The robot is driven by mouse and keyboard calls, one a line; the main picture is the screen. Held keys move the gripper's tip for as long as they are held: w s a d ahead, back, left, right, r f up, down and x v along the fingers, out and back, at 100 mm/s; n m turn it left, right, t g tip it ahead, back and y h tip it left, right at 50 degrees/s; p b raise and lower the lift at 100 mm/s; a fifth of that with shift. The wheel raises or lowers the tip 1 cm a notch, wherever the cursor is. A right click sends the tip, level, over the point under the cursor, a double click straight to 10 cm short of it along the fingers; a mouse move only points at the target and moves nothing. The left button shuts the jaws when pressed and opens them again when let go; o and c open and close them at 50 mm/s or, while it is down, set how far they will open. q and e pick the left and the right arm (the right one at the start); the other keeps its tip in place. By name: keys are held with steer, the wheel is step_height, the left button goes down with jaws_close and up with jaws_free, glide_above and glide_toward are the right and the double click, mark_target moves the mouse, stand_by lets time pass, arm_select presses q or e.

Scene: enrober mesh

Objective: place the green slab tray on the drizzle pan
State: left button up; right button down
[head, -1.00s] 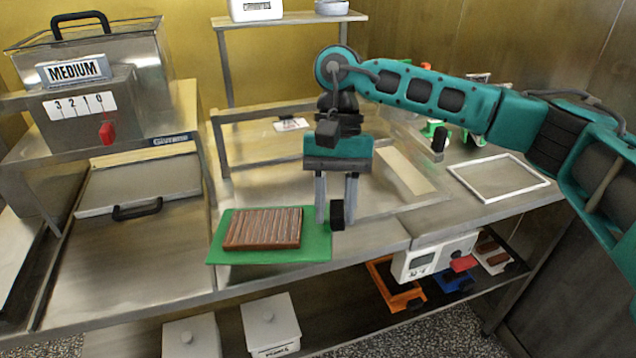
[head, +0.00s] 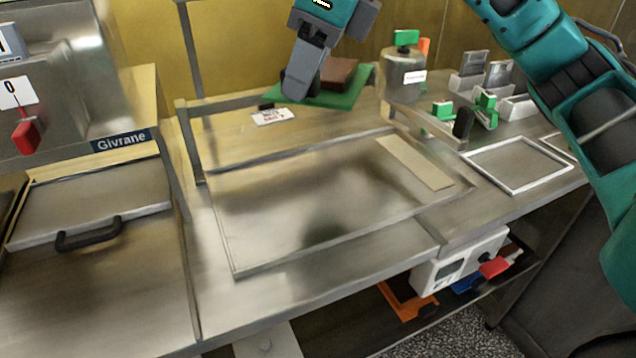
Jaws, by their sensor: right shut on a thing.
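The green slab tray (head: 350,97) carries a brown slab (head: 338,73) and shows near the top middle of the head view. My right gripper (head: 301,88) is shut on the tray's left part, its fingers hiding some of the tray and slab. The tray appears held up in the air, roughly level. A wide shallow metal pan, which I take for the drizzle pan (head: 290,225), lies on the steel table in the middle, with a soft dark shadow on it. My left gripper is not in view.
A beige strip (head: 415,162) lies at the pan's right end. A white frame (head: 515,165) lies to the right. A labelled metal canister (head: 404,78) and green-topped items (head: 485,110) stand at the back right. A lidded machine with a red lever (head: 27,138) is at left.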

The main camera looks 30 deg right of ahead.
steer(key=shift+w+r+m, duration=0.1)
steer(key=shift+r+m, duration=0.1)
steer(key=shift+m, duration=0.2)
steer(key=shift+d+f, duration=0.1)
steer(key=shift+f, duration=0.1)
steer(key=shift+f+b, duration=1.75)
steer(key=shift+f, duration=8)
steer(key=c, duration=0.8)
jaws_free()
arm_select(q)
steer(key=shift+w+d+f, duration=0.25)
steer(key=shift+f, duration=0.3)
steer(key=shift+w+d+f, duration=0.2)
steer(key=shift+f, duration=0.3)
arm_select(e)
steer(key=shift+o, duration=0.2)
steer(key=shift+r, duration=0.1)
